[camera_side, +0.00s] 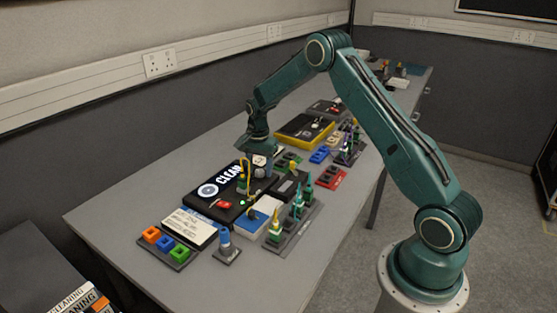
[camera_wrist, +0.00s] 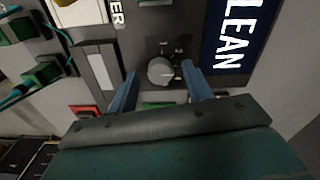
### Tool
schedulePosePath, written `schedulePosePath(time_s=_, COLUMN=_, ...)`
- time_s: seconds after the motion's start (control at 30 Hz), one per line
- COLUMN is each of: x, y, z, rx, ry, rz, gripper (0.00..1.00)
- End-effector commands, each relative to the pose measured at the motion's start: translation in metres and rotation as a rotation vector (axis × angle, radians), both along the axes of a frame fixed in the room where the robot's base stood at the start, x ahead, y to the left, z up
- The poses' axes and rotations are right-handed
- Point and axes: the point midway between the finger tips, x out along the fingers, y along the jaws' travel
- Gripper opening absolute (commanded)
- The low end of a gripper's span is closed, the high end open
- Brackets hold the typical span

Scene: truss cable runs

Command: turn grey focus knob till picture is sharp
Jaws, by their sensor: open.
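The grey focus knob (camera_wrist: 160,71) is a round knob with a pointer mark on a dark mount. In the wrist view it sits between the two blue fingers of my gripper (camera_wrist: 160,76), which are open, with a gap showing on each side. In the side view my gripper (camera_side: 257,146) is low over the far end of a black unit (camera_side: 212,204); the knob cannot be made out surely there. A dark panel with white "CLEAN" lettering (camera_wrist: 232,35) lies right of the knob.
A yellow cable (camera_side: 245,172) rises close beside the panel. Green connectors (camera_side: 298,205) stand in a rack at the front right. Orange, blue and green blocks (camera_side: 166,244) lie at the near end. A yellow-edged case (camera_side: 304,130) is beyond my gripper. The table's left side (camera_side: 125,205) is bare.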

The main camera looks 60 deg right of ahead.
Motion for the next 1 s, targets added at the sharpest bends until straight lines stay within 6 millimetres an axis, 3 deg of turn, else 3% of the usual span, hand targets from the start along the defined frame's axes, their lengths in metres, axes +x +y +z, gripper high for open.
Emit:
schedulePosePath(time_s=0.27, x=0.001, y=0.000, z=0.026, rx=-0.001, ry=-0.003, rz=0.000, gripper=0.50)
schedulePosePath(time_s=0.8, x=0.001, y=0.000, z=0.113, rx=-0.001, ry=-0.004, rz=0.000, gripper=0.50)
schedulePosePath(time_s=1.0, x=0.001, y=0.000, z=0.131, rx=-0.001, ry=-0.003, rz=-0.001, gripper=0.50)
